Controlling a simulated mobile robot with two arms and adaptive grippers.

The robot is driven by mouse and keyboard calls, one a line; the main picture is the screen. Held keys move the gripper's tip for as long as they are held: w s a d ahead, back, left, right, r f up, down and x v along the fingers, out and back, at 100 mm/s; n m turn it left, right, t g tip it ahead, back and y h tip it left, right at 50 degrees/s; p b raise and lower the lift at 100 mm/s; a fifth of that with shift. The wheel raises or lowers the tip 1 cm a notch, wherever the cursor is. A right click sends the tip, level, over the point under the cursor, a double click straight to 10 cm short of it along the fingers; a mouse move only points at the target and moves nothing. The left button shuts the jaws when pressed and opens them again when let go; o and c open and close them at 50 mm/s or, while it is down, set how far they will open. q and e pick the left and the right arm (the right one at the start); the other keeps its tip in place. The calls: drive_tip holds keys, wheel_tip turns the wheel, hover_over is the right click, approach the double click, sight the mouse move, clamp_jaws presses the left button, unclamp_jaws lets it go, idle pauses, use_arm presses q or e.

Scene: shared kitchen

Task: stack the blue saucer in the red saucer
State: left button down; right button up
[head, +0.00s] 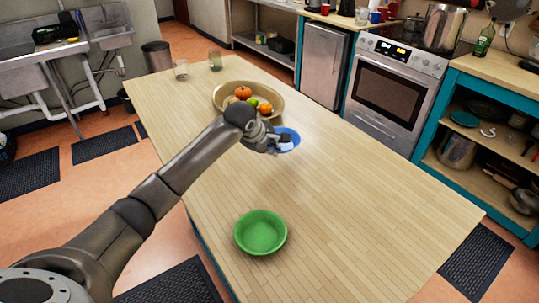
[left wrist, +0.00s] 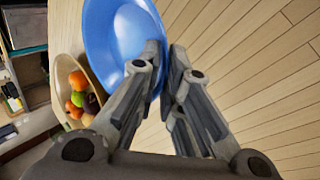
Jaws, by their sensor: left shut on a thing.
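The blue saucer (head: 290,136) is at my left gripper (head: 281,144) over the middle of the wooden table, just in front of the fruit bowl. In the left wrist view the saucer (left wrist: 112,35) is large and tilted, and my left gripper (left wrist: 165,62) is shut on its rim, with one finger inside and one outside. I cannot tell whether the saucer touches the table. I see no red saucer in either view; a green bowl (head: 261,234) stands upright and empty nearer to me on the table. My right gripper is not in view.
A tan bowl of fruit (head: 220,92) stands behind the saucer and also shows in the left wrist view (left wrist: 96,82). The table's right side (head: 370,190) is bare.

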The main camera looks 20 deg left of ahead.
use_arm(q)
drive_tip(key=shift+w+a+f, duration=0.2)
drive_tip(key=shift+w+f, duration=0.25)
drive_tip(key=shift+f, duration=0.1)
drive_tip(key=shift+w+a+f, duration=0.2)
drive_tip(key=shift+w+f, duration=0.25)
drive_tip(key=shift+f, duration=0.1)
drive_tip(key=shift+a+f+p, duration=0.1)
drive_tip(key=shift+f+p, duration=0.5)
drive_tip(key=shift+f, duration=1.1)
drive_tip(key=c, duration=1.9)
unclamp_jaws()
drive_tip(key=shift+o, duration=0.2)
drive_tip(key=shift+r, duration=0.1)
